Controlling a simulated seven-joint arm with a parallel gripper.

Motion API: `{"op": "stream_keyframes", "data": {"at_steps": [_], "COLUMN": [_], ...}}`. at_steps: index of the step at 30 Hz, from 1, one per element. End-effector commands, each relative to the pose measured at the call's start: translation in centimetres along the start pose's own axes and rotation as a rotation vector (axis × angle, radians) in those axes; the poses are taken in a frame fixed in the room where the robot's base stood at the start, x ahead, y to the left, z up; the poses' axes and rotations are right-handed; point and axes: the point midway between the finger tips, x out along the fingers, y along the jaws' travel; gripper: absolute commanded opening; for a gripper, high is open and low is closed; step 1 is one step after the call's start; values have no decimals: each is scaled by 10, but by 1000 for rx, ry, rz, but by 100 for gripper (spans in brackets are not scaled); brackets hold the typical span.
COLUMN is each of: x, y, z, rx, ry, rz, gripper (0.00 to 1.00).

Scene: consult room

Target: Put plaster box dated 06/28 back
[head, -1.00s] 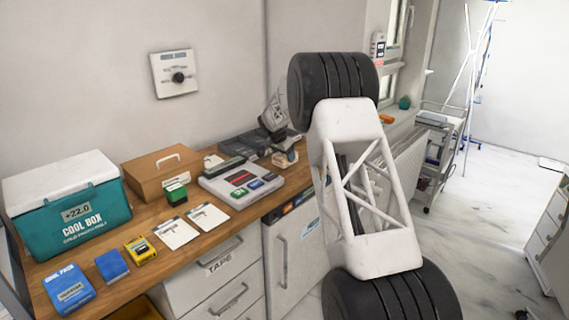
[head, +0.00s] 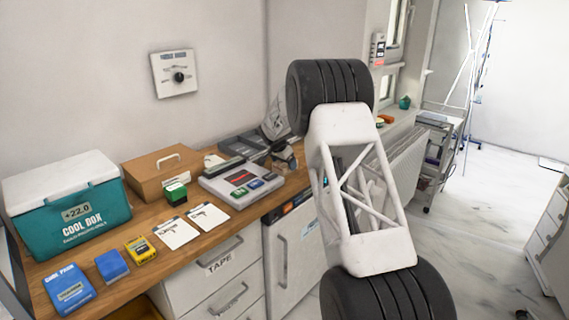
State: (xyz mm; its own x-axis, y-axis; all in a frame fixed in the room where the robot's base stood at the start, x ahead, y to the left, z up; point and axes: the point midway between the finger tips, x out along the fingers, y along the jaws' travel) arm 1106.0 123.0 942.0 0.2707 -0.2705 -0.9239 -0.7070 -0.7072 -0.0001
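No box with a readable 06/28 date shows, so I cannot tell which one is the plaster box. A small yellow box (head: 140,250) with a dark label lies on the wooden counter, beside a plain blue box (head: 112,266). My gripper (head: 287,160) seems to be low over the far end of the counter, partly hidden behind my own arm. It is small and dark there; whether its fingers are apart or hold anything cannot be made out.
A teal cool box (head: 75,215), cool pack box (head: 68,290), brown case (head: 160,175), green stamp (head: 176,193), two white cards (head: 175,233) and a grey tray (head: 215,185) occupy the counter (head: 150,215). A TAPE drawer (head: 217,262) is below. My arm blocks the middle right.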

Motion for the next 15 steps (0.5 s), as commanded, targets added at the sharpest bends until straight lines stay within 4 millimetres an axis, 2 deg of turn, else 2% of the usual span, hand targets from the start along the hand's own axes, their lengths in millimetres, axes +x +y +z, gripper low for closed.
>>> {"op": "stream_keyframes", "data": {"at_steps": [15], "x": [-5], "y": [0], "z": [-1], "rx": [0], "ry": [0], "rz": [-1], "gripper": [97]}}
